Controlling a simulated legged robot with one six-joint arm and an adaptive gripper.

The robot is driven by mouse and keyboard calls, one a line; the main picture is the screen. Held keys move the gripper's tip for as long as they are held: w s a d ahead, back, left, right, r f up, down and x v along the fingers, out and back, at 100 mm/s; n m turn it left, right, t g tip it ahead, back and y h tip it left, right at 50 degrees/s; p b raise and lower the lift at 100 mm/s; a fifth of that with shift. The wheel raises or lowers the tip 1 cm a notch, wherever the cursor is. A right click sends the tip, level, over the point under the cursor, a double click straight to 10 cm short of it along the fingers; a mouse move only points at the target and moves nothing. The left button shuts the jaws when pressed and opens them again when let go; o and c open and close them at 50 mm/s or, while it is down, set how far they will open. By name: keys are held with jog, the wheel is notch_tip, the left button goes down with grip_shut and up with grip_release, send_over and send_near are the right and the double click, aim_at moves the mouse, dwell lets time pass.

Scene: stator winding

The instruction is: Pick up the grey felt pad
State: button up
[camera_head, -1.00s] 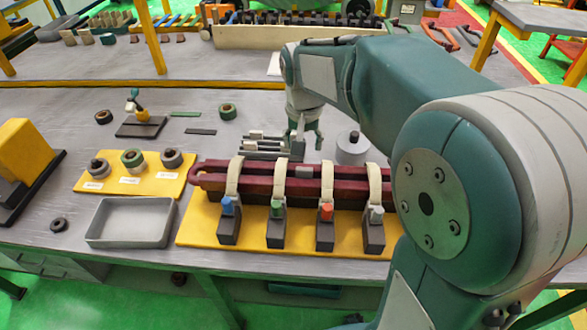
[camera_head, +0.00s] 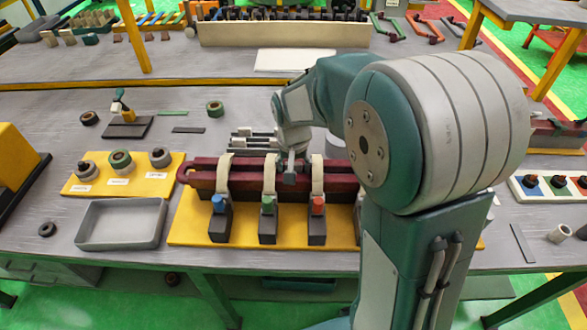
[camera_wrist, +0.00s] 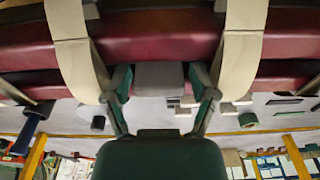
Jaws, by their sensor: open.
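The grey felt pad (camera_wrist: 160,80) lies on the dark red coil bars (camera_wrist: 150,42) between two cream straps in the wrist view. In the head view the coil lies along the yellow board (camera_head: 190,225), and the pad (camera_head: 289,180) shows small and partly hidden below my gripper (camera_head: 290,165). In the wrist view the fingers of my gripper (camera_wrist: 160,72) are open, one on each side of the pad and close to its edges. I cannot tell whether either finger touches it.
Cream straps (camera_head: 269,175) with block clamps (camera_head: 268,225) cross the coil close to my gripper. Left stand a grey tray (camera_head: 120,225) and a yellow board with several rings (camera_head: 120,158). Grey slotted parts (camera_head: 245,142) lie behind the coil. My arm hides the coil's right end.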

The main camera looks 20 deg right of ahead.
jog(key=c, duration=0.5)
